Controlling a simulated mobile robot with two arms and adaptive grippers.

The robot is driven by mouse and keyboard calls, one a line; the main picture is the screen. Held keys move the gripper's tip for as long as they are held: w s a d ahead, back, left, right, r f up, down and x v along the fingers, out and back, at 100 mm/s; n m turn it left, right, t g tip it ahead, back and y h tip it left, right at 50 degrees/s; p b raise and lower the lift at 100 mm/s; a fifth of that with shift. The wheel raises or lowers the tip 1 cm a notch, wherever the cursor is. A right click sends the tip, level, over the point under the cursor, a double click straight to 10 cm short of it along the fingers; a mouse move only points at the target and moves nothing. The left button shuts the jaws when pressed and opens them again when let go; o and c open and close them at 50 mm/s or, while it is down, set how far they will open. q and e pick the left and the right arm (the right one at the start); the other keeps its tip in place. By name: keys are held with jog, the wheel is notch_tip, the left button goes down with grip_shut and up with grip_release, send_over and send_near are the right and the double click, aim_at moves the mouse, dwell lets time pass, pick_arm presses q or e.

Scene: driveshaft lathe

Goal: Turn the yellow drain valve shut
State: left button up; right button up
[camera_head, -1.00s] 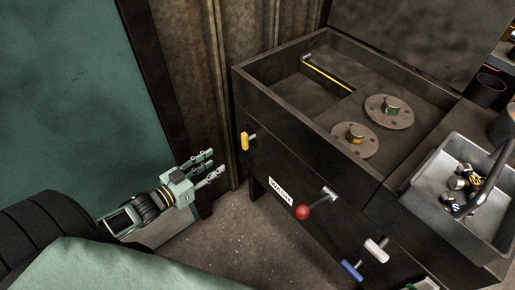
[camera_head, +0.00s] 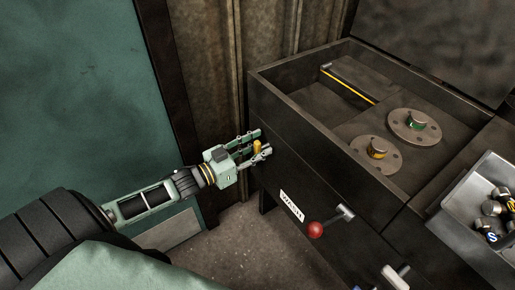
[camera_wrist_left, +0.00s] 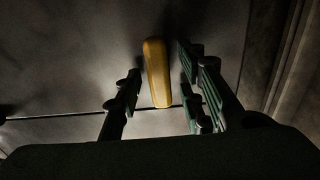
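The yellow drain valve (camera_head: 257,146) is a small yellow handle on the front of the dark wash cabinet, near its left corner. My left gripper (camera_head: 256,146) is at it, with its fingers around the handle in the head view. In the left wrist view the yellow handle (camera_wrist_left: 157,72) stands nearly upright, a little tilted, between the spread fingers of my left gripper (camera_wrist_left: 160,88). Gaps show on both sides, so the fingers are open. My right gripper is in neither view.
A red-knobbed lever (camera_head: 316,229) and a white handle (camera_head: 395,277) are on the same cabinet front (camera_head: 290,172). The open basin above holds two round flanges (camera_head: 415,125). A grey bin (camera_head: 462,220) with small parts stands at the right. A green panel (camera_head: 80,90) is at the left.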

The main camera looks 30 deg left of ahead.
pick_arm(q)
grip_shut()
dwell(0.3)
